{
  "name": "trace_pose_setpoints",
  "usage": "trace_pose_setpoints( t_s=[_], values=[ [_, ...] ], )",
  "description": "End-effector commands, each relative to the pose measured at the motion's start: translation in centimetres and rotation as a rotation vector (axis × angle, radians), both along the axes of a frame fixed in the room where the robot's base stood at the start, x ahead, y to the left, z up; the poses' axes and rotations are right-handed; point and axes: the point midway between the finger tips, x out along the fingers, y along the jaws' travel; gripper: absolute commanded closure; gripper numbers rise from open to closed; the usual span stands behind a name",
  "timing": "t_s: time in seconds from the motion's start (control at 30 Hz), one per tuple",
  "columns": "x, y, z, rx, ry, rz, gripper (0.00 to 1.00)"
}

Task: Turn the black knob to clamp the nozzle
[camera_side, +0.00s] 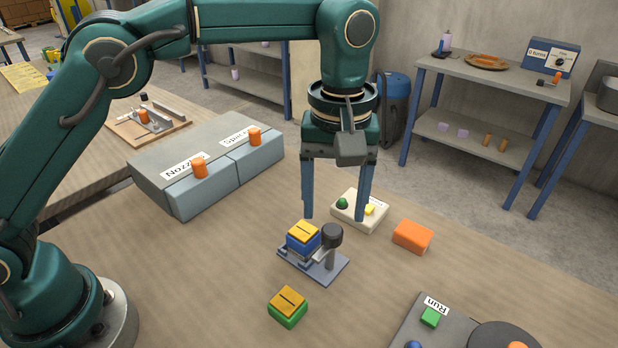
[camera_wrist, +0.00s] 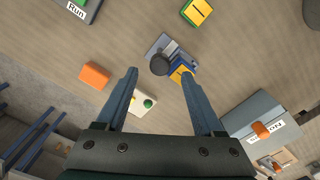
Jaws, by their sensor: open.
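The black knob (camera_side: 332,235) stands on a small grey clamp fixture (camera_side: 325,269) on the table; the wrist view shows the knob (camera_wrist: 159,65) from above. A nozzle block, blue with a yellow slotted top (camera_side: 303,235), sits in the fixture beside the knob. A similar green block with a yellow top (camera_side: 288,306) lies in front of the fixture. My gripper (camera_side: 335,217) is open and empty, pointing down, with its fingers above and behind the fixture. In the wrist view its fingertips (camera_wrist: 158,72) are wide apart, with the knob showing between them.
A panel labelled Run (camera_side: 408,325) is at the front right.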

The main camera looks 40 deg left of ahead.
Motion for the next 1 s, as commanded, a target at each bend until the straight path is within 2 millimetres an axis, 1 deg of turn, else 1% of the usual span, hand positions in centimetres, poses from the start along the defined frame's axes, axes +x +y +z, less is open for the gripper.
trace_pose_setpoints(
  t_s=[0.3, 0.4, 0.53, 0.73, 0.77, 0.8, 0.87, 0.9, 0.93, 1.0],
  values=[
    [-0.1, 0.1, -3.4, 0.001, 0.002, 0.000, 0.31],
    [-0.1, 0.1, -4.1, 0.001, 0.001, 0.000, 0.31],
    [0.0, 0.1, -4.5, 0.000, -0.001, 0.000, 0.31],
    [0.0, 0.1, -4.5, -0.001, -0.002, 0.000, 0.31],
    [0.0, 0.1, -4.5, -0.001, -0.002, 0.000, 0.42],
    [0.0, 0.1, -4.5, -0.001, -0.002, 0.000, 0.57],
    [0.0, 0.1, -4.5, -0.001, -0.002, 0.000, 0.80],
    [0.0, 0.1, -4.5, -0.001, -0.002, 0.000, 0.96],
    [0.0, 0.1, -4.5, -0.001, -0.002, 0.000, 1.00],
    [0.0, 0.1, -4.5, 0.000, -0.001, 0.000, 1.00]
  ],
)
